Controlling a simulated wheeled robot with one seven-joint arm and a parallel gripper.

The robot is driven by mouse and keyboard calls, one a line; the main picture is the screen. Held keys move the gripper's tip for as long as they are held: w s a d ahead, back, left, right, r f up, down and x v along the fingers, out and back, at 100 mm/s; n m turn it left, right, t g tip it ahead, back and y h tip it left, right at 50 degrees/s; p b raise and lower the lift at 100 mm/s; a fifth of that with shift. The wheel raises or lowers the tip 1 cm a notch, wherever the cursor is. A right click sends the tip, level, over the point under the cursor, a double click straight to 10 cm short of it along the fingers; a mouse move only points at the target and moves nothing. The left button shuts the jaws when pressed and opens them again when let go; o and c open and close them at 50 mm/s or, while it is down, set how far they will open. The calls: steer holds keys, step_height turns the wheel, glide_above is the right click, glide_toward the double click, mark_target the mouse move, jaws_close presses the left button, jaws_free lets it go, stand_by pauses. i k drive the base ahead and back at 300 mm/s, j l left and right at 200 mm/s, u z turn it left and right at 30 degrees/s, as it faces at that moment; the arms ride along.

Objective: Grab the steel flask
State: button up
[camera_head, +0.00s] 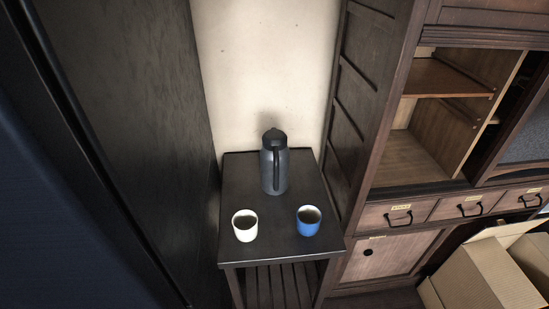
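A dark grey flask (268,171) with a black lid and a handle on its near side stands upright towards the back of a small dark side table (282,244). It is the only flask in view. A white cup (244,232) stands in front of it to the left, and a blue cup (308,226) in front to the right. Both cups hold something dark. The flask is apart from both cups. My gripper is not in view.
A tall dark panel (130,120) stands close on the table's left. A wooden cabinet (350,120) with open shelves and handled drawers (398,214) stands on its right. A pale wall (265,60) is behind. An open cardboard box (485,275) lies at lower right.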

mark_target(274, 150)
steer(key=i+l+u, duration=0.25)
steer(key=i+l, duration=0.25)
steer(key=i+l+u, duration=0.3)
steer(key=i+l, duration=0.25)
steer(key=l+u, duration=0.1)
steer(key=u, duration=1.05)
